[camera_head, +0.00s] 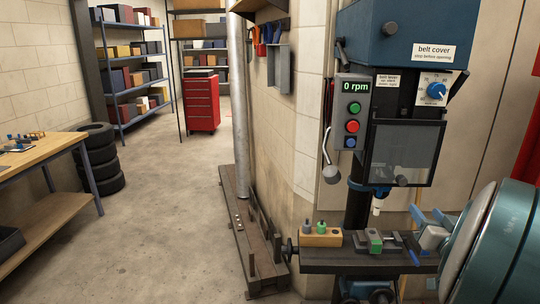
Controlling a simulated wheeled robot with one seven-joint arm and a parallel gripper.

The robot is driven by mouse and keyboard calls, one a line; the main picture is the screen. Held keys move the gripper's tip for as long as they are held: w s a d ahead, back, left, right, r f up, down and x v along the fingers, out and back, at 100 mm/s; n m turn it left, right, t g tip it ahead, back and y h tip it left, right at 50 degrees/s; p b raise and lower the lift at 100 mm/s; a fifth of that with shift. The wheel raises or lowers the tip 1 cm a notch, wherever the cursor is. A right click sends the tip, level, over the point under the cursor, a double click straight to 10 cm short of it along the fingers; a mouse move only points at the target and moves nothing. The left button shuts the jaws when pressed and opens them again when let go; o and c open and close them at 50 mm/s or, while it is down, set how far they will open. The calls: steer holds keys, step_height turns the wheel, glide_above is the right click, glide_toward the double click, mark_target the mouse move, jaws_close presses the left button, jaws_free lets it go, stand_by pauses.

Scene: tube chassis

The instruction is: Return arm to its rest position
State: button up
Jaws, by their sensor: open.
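My gripper (415,236) is at the lower right, in front of the drill press table (325,262). Its jaws are apart and nothing shows between them. My large teal arm link (510,245) fills the right edge and hides part of what lies behind it. The rest of my arm is out of the frame.
The blue drill press (395,40) stands close, its display (353,87) reading 0 rpm. A wooden block with small bits (320,236) and a green-marked piece (375,240) sit on its table. A grey pipe (239,110) stands left. The floor (170,210) further left is clear.

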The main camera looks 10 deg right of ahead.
steer(key=w+a+f+g+h, duration=0.15)
steer(key=a+f+g, duration=0.25)
steer(key=a+g, duration=0.55)
steer(key=s+a+f+n+g+y, duration=0.2)
steer(key=s+a, duration=0.5)
steer(key=a, duration=0.4)
steer(key=s+a+f+n+g+y, duration=0.2)
steer(key=s+a, duration=0.5)
steer(key=a, duration=0.4)
steer(key=shift+s+f+n+g+y, duration=0.4)
steer(key=shift+f+n+y, duration=0.25)
steer(key=shift+y, duration=0.3)
steer(key=shift+c, duration=1.2)
